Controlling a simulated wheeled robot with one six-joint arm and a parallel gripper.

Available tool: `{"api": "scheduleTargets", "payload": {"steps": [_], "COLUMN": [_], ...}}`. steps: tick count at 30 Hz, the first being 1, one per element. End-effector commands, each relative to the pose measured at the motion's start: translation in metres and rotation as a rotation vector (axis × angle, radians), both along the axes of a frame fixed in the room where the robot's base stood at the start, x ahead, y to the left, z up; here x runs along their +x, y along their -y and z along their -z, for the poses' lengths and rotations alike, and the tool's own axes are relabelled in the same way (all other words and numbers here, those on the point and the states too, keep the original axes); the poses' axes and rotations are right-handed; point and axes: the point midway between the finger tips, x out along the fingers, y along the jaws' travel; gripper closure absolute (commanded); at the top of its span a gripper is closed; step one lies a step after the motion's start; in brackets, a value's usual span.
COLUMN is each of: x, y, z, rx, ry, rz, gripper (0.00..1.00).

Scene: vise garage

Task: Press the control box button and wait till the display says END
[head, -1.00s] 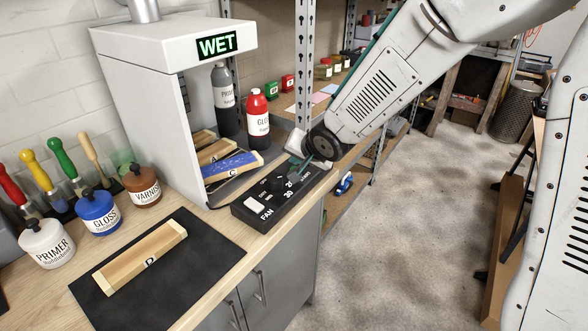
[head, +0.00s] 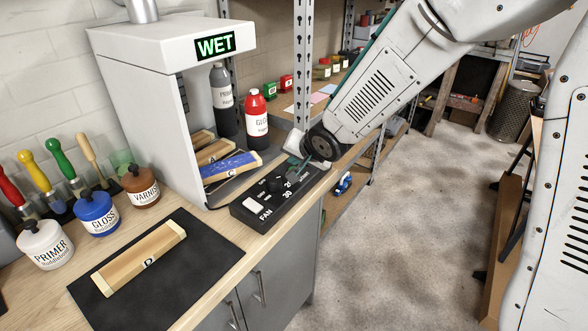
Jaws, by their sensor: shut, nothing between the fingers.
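The black control box (head: 264,220) lies on the bench in front of the white cabinet. It has a white switch marked FAN, a dark knob (head: 278,186) and printed numbers. Its far end, under my gripper, is partly hidden, and I cannot make out a button there. The display (head: 215,45) on the cabinet's top reads WET in green. My gripper (head: 294,172) points down at the far end of the control box, shut and empty. Whether its tips touch the box is unclear. Inside the cabinet (head: 140,100) lie several wooden blocks, one with a blue face (head: 231,165).
A wooden block (head: 137,258) lies on a black mat (head: 215,260). PRIMER (head: 46,245), GLOSS (head: 97,213) and VARNISH (head: 141,187) jars and several brushes stand at left. Red (head: 255,120) and dark (head: 222,100) bottles stand beside the cabinet. A metal post (head: 303,60) rises near my arm.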

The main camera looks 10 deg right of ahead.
Motion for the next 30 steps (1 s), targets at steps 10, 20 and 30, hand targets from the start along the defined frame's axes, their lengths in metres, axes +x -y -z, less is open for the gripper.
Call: {"api": "scheduleTargets", "payload": {"steps": [10, 20, 30], "x": [-0.0001, 0.0000, 0.0003], "y": [-0.0001, -0.0001, 0.0000], "z": [0.0000, 0.0058, 0.0085], "rx": [0.000, 0.000, 0.001], "ry": [0.000, -0.002, 0.000], "rz": [0.000, 0.001, 0.001], "gripper": [1.00, 1.00, 1.00]}}
